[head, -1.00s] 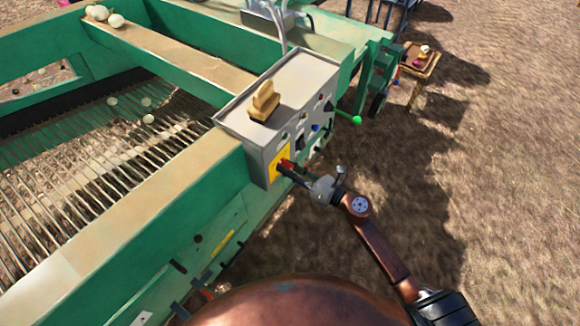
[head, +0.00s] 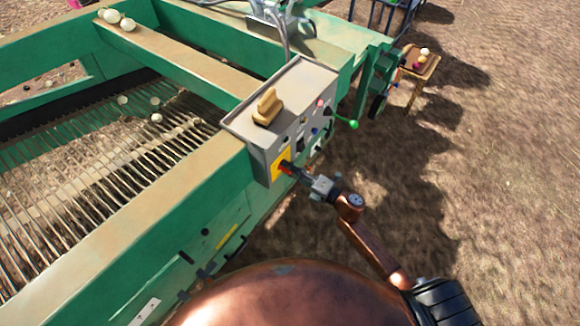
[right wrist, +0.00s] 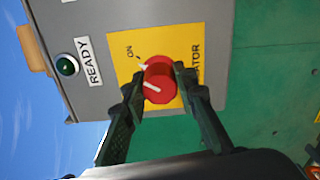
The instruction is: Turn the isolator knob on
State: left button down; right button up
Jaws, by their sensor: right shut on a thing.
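The red isolator knob (right wrist: 159,80) sits on a yellow plate (right wrist: 190,32) on the grey control box (head: 262,130). In the head view the right gripper (head: 292,171) reaches the box's front from the lower right and hides most of the knob. My left gripper is not in view.
A brown brush-like object (head: 267,108) lies on top of the box. A green-tipped lever (head: 346,122) sticks out at the box's right. The green machine frame (head: 190,190) runs along the left. Open ground (head: 500,180) lies to the right.

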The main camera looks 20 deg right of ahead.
jog(key=shift+w+d+m+p, duration=0.1)
jog(key=shift+m+p, duration=0.35)
jog(key=shift+m, duration=0.45)
jog(key=o, duration=1.2)
jog(key=shift+c, duration=0.2)
jog(key=v, duration=1.2)
